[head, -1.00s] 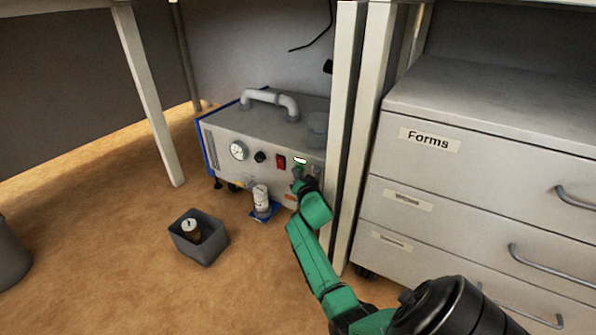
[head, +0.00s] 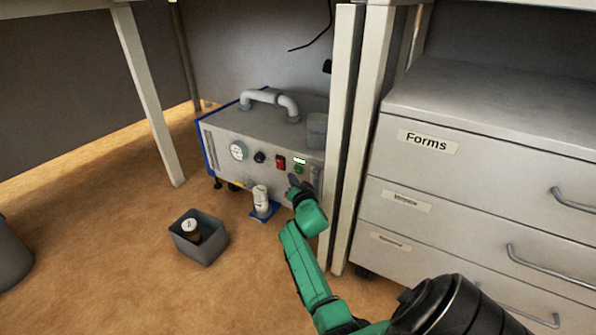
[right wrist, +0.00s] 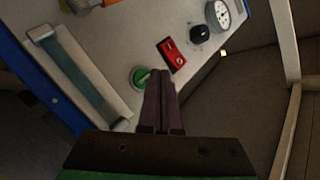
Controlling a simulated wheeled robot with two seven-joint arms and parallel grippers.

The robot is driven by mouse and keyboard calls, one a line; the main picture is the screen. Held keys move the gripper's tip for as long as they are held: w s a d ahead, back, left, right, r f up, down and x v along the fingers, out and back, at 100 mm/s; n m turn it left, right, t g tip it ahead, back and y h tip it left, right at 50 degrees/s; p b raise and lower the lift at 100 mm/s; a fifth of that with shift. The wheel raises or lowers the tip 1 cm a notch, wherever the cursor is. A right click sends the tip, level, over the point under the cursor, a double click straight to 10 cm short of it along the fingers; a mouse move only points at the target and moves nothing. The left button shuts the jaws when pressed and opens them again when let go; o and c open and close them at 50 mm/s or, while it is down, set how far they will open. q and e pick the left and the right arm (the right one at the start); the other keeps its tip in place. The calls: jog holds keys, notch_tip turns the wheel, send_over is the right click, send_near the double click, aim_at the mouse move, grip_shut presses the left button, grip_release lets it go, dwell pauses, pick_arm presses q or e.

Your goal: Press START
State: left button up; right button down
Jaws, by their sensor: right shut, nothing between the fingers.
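No START lettering is readable. My right gripper (head: 294,182) is shut and empty, just below the green button in the head view. In the right wrist view its fingertips (right wrist: 161,73) are right beside the button; contact cannot be told. My left gripper is not in view.
A bench leg (head: 342,140) stands close to the right of the machine, beside the drawer cabinet (head: 480,140). A white bottle (head: 261,198) stands on a blue pad before the machine. A grey bin (head: 199,246) holds a small jar.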

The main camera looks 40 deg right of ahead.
jog(key=a, duration=0.1)
jog(key=s+a, duration=0.1)
jog(key=a, duration=0.1)
jog(key=shift+a, duration=0.3)
dwell(0.6)
